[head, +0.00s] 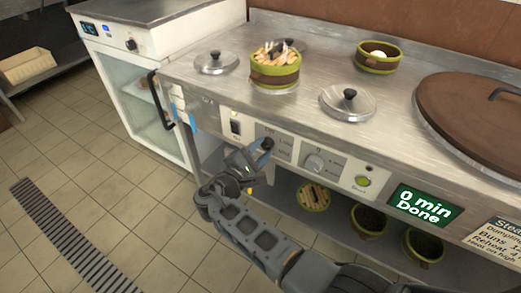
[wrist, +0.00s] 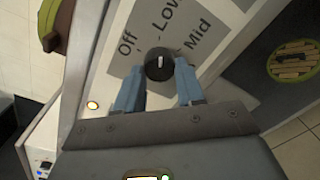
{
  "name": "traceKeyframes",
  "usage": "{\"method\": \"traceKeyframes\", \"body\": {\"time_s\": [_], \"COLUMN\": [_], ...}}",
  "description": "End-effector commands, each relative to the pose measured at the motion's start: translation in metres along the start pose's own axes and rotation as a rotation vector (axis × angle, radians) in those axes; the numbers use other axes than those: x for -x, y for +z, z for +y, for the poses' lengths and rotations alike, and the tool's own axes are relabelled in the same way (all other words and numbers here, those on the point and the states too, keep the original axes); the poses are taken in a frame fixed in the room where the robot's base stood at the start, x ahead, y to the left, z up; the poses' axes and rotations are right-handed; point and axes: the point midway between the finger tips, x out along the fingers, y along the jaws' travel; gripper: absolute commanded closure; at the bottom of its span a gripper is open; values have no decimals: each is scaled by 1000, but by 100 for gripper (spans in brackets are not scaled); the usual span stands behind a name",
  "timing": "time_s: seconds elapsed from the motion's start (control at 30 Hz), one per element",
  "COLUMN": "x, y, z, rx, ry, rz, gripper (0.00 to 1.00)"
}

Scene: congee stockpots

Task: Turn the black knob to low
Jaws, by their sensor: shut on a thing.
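The black knob (wrist: 159,64) sits on the panel, with the labels Off, Low and Mid (wrist: 197,33) around its far side in the wrist view. Its short white mark lies nearly upright in that picture, roughly in line with the Low label (wrist: 165,14). The Off label (wrist: 128,43) is up and left of the knob. My gripper (wrist: 160,75) is shut on the knob, one blue finger on each side. In the head view, my gripper (head: 262,154) reaches the front panel and the knob (head: 267,143) shows at its tips.
A grey knob (head: 314,163) and a lit green button (head: 362,181) are right of my gripper. A green display (head: 424,205) reads "0 min Done". Lidded pots and green steamers (head: 275,70) are on the steel counter (head: 310,75). More steamers sit on the shelf below.

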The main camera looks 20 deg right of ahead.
Motion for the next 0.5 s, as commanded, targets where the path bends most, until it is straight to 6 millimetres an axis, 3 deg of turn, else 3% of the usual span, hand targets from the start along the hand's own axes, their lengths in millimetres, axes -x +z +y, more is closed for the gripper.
{"method": "traceKeyframes", "body": {"time_s": [0.03, 0.07, 0.1, 0.3, 0.5], "x": [1, 1, 1, 1, 0], "y": [-2, -2, -2, -1, 0], "z": [-1, -1, -1, 0, 0], "rx": [1, 1, 1, 0, -1], "ry": [1, 1, 1, 0, 0], "rz": [6, 5, 5, 3, 2], "gripper": [93, 59, 55, 37, 37]}}
